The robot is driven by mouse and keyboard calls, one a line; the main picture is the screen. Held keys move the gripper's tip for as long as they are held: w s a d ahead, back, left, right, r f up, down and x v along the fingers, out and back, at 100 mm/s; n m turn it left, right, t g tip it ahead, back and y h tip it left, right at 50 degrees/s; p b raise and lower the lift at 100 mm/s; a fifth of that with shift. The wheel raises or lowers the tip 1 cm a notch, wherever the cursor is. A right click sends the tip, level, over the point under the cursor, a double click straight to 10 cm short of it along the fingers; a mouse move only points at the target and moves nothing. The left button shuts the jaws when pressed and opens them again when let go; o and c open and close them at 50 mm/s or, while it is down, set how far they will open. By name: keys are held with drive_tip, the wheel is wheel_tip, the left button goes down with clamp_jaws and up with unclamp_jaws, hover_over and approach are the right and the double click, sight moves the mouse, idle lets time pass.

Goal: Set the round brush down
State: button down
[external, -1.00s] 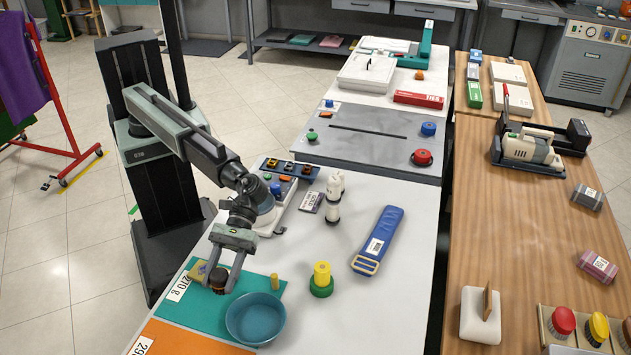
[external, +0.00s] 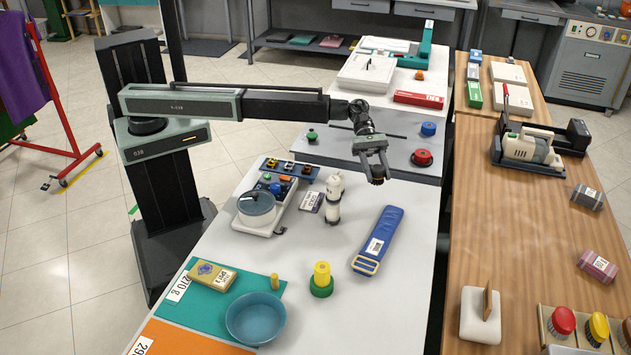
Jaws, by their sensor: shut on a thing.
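My gripper (external: 373,162) is up in the air at the far end of the white table (external: 358,208), close to the edge of the grey board (external: 368,146). It points down and is shut on the round brush (external: 377,180), a small dark piece low between the fingers. Most of the brush is hidden by the fingers. The brush appears clear of the surface below, though the exact height is hard to judge.
A blue strap (external: 380,238) and a white bottle (external: 333,200) lie and stand nearer on the table. A red round thing (external: 421,157) is on the grey board. A teal mat (external: 262,285) with a yellow packet (external: 210,273) and a blue bowl (external: 255,318) are at the front left.

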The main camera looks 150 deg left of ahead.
drive_tip(key=n+y+b, duration=0.1)
hover_over(379, 193)
wheel_tip(379, 193, down, 2)
drive_tip(key=shift+t, duration=0.3)
wheel_tip(379, 193, down, 11)
drive_tip(key=b, duration=1)
drive_tip(key=shift+r+b, duration=0.15)
drive_tip(key=shift+b, duration=0.25)
drive_tip(key=shift+r, duration=0.25)
drive_tip(key=shift+f, duration=0.2)
drive_tip(key=c, duration=0.8)
unclamp_jaws()
drive_tip(key=shift+r, duration=0.1)
